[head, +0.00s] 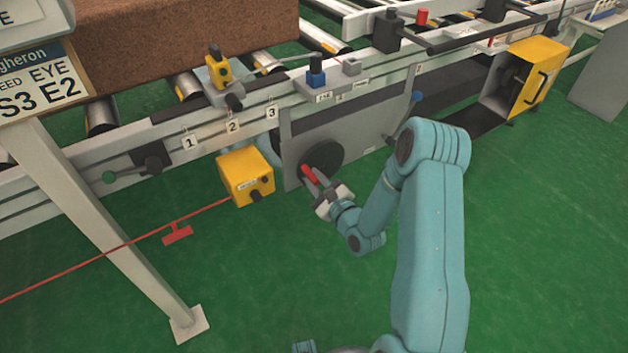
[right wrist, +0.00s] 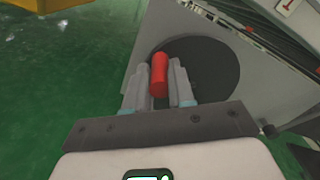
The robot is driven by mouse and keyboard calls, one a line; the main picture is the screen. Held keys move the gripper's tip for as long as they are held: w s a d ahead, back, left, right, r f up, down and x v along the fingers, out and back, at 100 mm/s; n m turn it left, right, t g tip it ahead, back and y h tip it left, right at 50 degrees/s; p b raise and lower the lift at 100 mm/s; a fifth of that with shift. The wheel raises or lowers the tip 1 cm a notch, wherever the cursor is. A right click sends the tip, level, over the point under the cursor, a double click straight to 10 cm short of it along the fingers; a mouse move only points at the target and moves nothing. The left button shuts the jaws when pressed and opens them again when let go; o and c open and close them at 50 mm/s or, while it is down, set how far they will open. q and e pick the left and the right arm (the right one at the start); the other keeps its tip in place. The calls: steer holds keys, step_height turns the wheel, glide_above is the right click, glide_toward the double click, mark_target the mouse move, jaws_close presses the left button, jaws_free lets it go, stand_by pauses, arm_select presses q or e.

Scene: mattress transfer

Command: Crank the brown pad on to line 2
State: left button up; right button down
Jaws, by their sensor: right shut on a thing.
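The brown pad (head: 170,45) lies on the roller conveyor at the upper left of the head view. Line labels 1 (head: 190,142), 2 (head: 233,126) and 3 (head: 271,112) hang on the near rail. A dark crank disc (head: 326,152) is on a grey panel below the rail. Its red handle (head: 308,173) is between the fingers of my right gripper (head: 322,190). The right wrist view shows the fingers shut around the red handle (right wrist: 159,75), in front of the dark disc (right wrist: 205,68). My left gripper is not in view.
A yellow box (head: 245,176) with a red cord (head: 130,238) stands left of the crank panel. A sign post (head: 100,220) stands at the left. A yellow-fronted unit (head: 535,72) is at the upper right. Green floor is open in front.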

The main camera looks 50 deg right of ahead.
steer(key=shift+s+d+r+m+p, duration=0.1)
steer(key=shift+d+r+m+p, duration=0.25)
steer(key=shift+m, duration=0.35)
steer(key=c, duration=1)
jaws_free()
steer(key=shift+o, duration=0.2)
steer(key=shift+a, duration=0.1)
steer(key=shift+s, duration=0.1)
steer(key=p+v, duration=0.2)
steer(key=v, duration=1.4)
steer(key=shift+a, duration=0.2)
